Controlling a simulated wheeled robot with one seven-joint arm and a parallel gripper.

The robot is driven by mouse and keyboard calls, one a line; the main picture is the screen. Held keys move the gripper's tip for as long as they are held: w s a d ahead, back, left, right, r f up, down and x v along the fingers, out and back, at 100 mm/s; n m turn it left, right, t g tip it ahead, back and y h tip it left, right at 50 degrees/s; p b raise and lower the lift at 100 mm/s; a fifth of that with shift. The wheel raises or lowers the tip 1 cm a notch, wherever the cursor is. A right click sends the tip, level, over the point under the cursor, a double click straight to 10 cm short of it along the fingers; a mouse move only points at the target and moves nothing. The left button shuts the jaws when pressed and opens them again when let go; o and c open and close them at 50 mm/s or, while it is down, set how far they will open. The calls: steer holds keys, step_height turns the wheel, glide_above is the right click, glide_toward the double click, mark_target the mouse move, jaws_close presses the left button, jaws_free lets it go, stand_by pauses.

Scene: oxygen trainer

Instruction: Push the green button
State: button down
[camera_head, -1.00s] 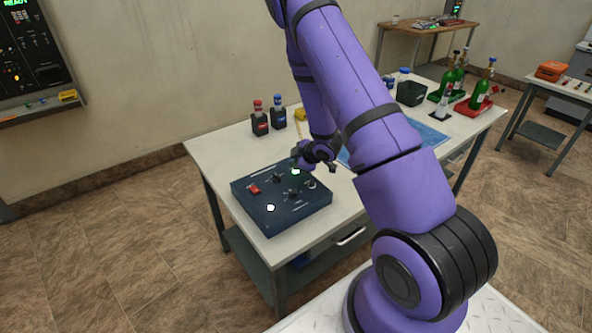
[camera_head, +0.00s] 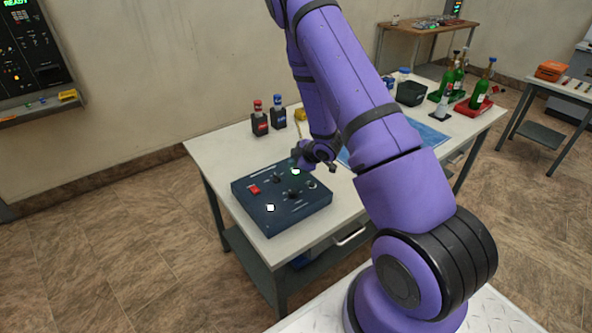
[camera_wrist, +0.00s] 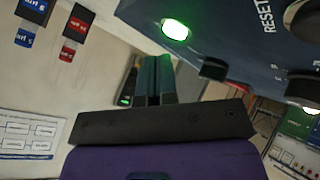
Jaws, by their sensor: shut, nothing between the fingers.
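The green button (camera_wrist: 175,30) glows bright green-white on the dark blue panel box in the wrist view. In the head view it is a small lit spot (camera_head: 295,171) near the box's back edge. My gripper (camera_head: 297,157) is close by the button at that back edge, with its fingers shut and empty. In the wrist view the closed fingers (camera_wrist: 153,62) extend below and left of the button in the picture. I cannot tell whether a fingertip touches it.
The panel box (camera_head: 252,212) stands on the white table (camera_head: 210,149) and has a red switch (camera_head: 254,190), knobs and a white lit spot (camera_head: 270,208). Red-capped (camera_head: 259,119) and blue-capped (camera_head: 278,112) bottles stand behind.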

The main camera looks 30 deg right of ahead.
steer(key=shift+f, duration=0.15)
stand_by(0.4)
steer(key=shift+f, duration=0.3)
steer(key=shift+f, duration=0.25)
stand_by(0.6)
steer(key=shift+r, duration=0.7)
step_height(320, 180, up, 6)
stand_by(0.7)
stand_by(2.0)
